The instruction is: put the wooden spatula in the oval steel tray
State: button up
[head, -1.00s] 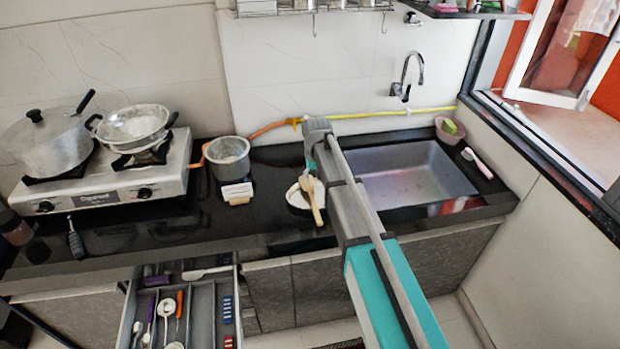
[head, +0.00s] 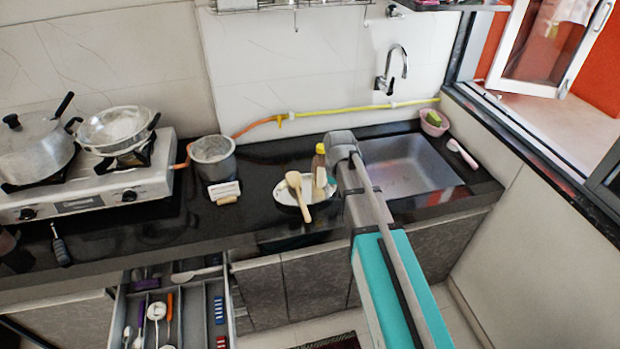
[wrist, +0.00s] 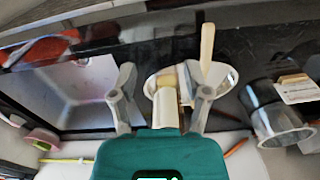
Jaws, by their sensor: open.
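The wooden spatula (head: 303,203) lies in the oval steel tray (head: 281,197) on the black counter. Its head is inside the tray and its handle reaches over the front rim. The wrist view shows the spatula handle (wrist: 207,45) rising past the rim of the tray (wrist: 233,77). My gripper (wrist: 160,68) is open with its fingers apart, and the right finger overlaps the view of the spatula's head. In the head view my arm hides the fingers. A bottle (wrist: 165,108) appears between the fingers in the wrist view; whether they touch it I cannot tell.
The yellow-capped bottle (head: 319,176) stands by the tray's right side. A steel pot (head: 213,160) is to the left, with a white card (head: 224,190) before it. The sink (head: 415,168) is to the right. An open drawer (head: 175,310) holds utensils below.

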jog(key=s+d+m, duration=0.2)
jog(key=s+d, duration=0.9)
jog(key=s, duration=0.4)
jog(key=shift+s, duration=0.1)
